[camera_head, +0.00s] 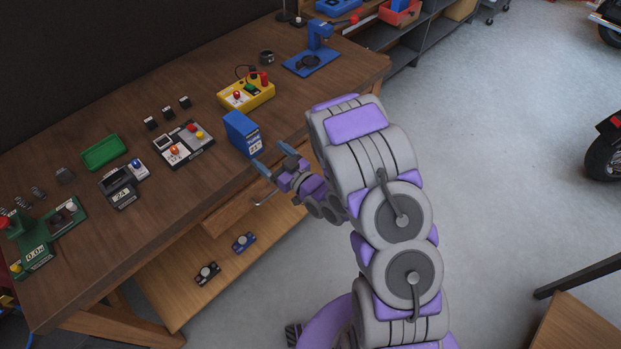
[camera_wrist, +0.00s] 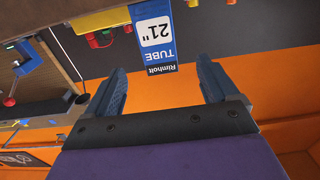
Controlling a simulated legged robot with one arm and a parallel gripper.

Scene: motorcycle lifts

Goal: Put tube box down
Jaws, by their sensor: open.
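The tube box is a blue box (camera_head: 242,134) with a white label. It stands upright on the wooden workbench (camera_head: 215,198) near its front edge. In the wrist view the tube box (camera_wrist: 154,38) shows "Rimholt", "21" and "TUBE" upside down. My gripper (camera_head: 271,167) is just in front of the box, at the bench's front edge. In the wrist view its two fingers (camera_wrist: 161,84) are spread apart with a gap between them, and the box lies beyond their tips. The fingers do not appear to touch the box.
A grey control unit with buttons (camera_head: 184,144) lies left of the box, and a yellow control box (camera_head: 246,92) lies behind it. A green tray (camera_head: 104,152) and a blue stand (camera_head: 312,62) are farther off. A lower shelf (camera_head: 215,262) holds small items.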

